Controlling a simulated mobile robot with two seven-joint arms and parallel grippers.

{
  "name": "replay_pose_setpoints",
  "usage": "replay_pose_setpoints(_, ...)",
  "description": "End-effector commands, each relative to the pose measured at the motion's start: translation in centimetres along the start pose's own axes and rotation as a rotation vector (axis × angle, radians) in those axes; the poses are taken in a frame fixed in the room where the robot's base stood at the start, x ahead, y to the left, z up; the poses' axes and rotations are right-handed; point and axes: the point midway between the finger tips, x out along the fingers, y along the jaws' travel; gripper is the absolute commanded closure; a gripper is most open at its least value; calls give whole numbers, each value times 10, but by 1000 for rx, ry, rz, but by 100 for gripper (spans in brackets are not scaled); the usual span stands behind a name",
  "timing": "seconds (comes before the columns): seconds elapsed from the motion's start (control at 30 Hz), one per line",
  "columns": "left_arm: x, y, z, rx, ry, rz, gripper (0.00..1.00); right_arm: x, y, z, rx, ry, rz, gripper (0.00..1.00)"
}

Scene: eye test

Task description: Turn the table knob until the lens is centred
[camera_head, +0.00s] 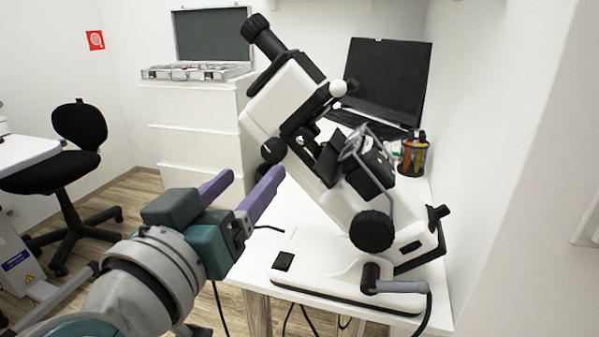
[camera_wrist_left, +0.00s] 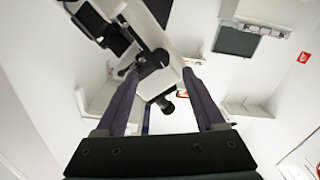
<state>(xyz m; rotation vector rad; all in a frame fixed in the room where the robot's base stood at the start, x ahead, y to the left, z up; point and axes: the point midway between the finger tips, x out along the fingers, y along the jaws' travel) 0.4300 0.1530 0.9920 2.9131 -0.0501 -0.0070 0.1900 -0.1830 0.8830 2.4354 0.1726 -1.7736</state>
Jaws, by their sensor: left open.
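A white and black lens-measuring instrument (camera_head: 300,95) stands tilted on the white table, and part of it shows in the left wrist view (camera_wrist_left: 165,82). A large black ribbed knob (camera_head: 372,231) is on its lower side. A smaller black knob (camera_head: 273,150) sits higher up; I cannot tell which is the table knob. Grey wire-framed spectacles (camera_head: 352,143) seem to sit at its middle; whether a lens is centred cannot be seen. My left gripper (camera_head: 254,174), with purple fingers, is open and empty, left of the instrument; its fingers also show in the left wrist view (camera_wrist_left: 161,75). My right gripper is out of view.
The white table (camera_head: 262,256) has bare room left of the instrument's base. A dark monitor (camera_head: 388,78) and a pen cup (camera_head: 413,155) stand behind. A wall closes the right side. A drawer cabinet (camera_head: 190,118) bears an open case (camera_head: 212,38). A black chair (camera_head: 78,128) stands left.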

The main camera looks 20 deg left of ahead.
Motion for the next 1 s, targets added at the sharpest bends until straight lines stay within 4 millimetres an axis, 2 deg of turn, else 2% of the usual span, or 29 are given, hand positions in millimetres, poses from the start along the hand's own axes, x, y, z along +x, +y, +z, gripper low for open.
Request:
replay_pose_setpoints(0.1, -17, 0, 0, 2, -1, -1, 29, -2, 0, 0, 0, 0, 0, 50)
replay_pose_setpoints(0.2, -24, 0, 0, 1, -1, 0, 29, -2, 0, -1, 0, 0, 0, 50)
replay_pose_setpoints(0.63, -28, 3, -3, 5, -15, 10, 29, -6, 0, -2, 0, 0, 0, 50)
replay_pose_setpoints(0.77, -38, 19, -10, 40, -142, 74, 29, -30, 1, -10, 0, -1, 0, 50)
replay_pose_setpoints(0.83, -51, 30, -14, 78, -274, 121, 29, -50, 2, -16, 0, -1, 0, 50)
replay_pose_setpoints(0.9, -73, 36, -16, 124, -438, 154, 29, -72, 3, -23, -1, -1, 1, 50)
replay_pose_setpoints(1.0, -112, 34, -18, 185, -677, 157, 29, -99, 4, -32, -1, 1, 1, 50)
